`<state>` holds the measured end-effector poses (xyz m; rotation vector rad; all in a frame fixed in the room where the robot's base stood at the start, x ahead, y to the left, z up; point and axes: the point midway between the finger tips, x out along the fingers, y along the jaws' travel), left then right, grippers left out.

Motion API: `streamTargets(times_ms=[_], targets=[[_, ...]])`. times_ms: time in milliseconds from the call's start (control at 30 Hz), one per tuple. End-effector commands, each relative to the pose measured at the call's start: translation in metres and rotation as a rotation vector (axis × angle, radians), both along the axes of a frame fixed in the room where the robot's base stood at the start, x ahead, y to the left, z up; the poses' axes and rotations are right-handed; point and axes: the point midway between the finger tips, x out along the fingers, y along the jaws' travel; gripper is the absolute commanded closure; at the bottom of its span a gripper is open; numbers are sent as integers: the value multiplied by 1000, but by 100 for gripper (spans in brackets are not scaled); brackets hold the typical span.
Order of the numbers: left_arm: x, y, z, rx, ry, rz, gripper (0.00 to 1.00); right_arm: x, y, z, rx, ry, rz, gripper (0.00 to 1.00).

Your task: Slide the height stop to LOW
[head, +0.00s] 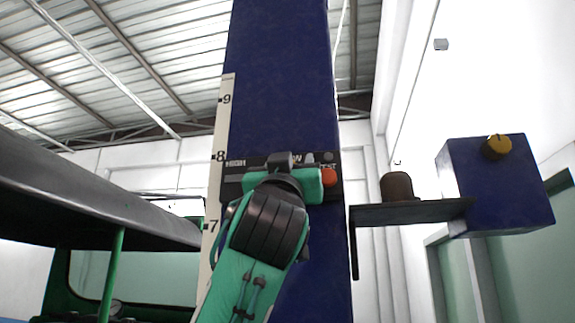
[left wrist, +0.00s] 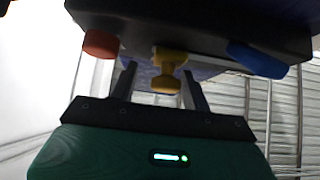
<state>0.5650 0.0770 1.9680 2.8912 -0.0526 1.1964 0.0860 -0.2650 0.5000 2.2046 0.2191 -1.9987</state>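The dark control panel (head: 330,190) is mounted across the blue column in the head view. In the left wrist view the panel (left wrist: 200,25) is above, seen from below. A yellow knob (left wrist: 168,80), apparently the height stop's handle, hangs from it. My left gripper (head: 283,162) is in front of the panel and hides its middle. Its two fingers (left wrist: 161,85) stand on either side of the yellow knob, open, with visible gaps. My right gripper is out of view.
A red button (head: 328,177) is at the panel's right end; it also shows in the left wrist view (left wrist: 101,43), with a blue part (left wrist: 257,59) opposite. A shelf (head: 420,212) and a blue box with a yellow knob (head: 497,147) are right. The rickshaw (head: 90,190) is left.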

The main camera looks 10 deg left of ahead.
Motion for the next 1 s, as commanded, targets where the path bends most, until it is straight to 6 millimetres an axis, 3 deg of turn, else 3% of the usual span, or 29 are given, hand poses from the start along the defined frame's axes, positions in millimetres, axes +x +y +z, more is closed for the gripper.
streamTargets(times_ms=[367, 800, 1000], targets=[[-9, 0, -12, -1, -2, -1, 52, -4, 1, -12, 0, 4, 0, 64], [-66, 1, -72, -1, -2, -2, 52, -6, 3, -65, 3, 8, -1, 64], [-87, 1, -91, 1, -1, -2, 52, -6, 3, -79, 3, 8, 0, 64]])
